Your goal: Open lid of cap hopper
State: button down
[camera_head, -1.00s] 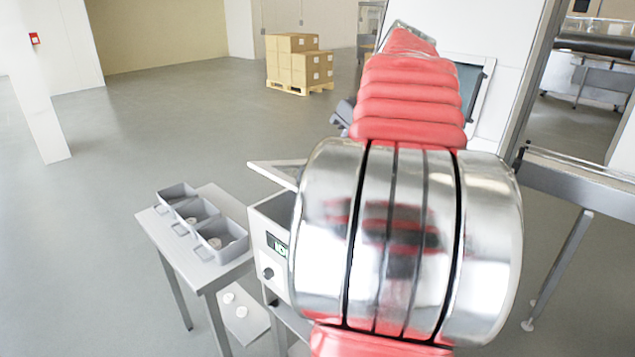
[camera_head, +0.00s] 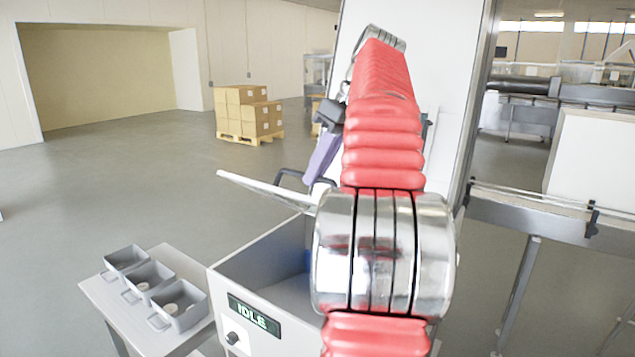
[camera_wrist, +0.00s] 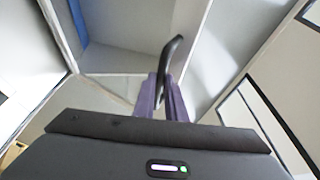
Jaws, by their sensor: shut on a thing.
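The cap hopper (camera_head: 240,277) is a grey open-topped box with an "IDLE" display on its front, at the lower middle of the head view. Its pale lid (camera_head: 262,187) stands tilted up over the hopper's far left side, with the hopper's inside showing below it. In the wrist view my gripper (camera_wrist: 162,100) closes around the dark curved handle (camera_wrist: 170,52). My arm hides the hopper's right part.
A small table (camera_head: 103,298) left of the hopper holds several grey bins (camera_head: 150,281), some with white caps inside. Boxes on a pallet (camera_head: 247,115) stand far back. A conveyor frame (camera_head: 530,210) is at the right. The floor at the left is clear.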

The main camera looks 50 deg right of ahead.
jog(key=shift+d+r, duration=0.15)
jog(key=shift+d, duration=0.65)
jog(key=shift+d+r, duration=0.1)
jog(key=shift+d, duration=0.7)
jog(key=c, duration=2.2)
grip_release()
jog(key=shift+d, duration=0.1)
jog(key=o, duration=0.4)
jog(key=shift+w+r, duration=0.15)
jog(key=shift+o, duration=0.2)
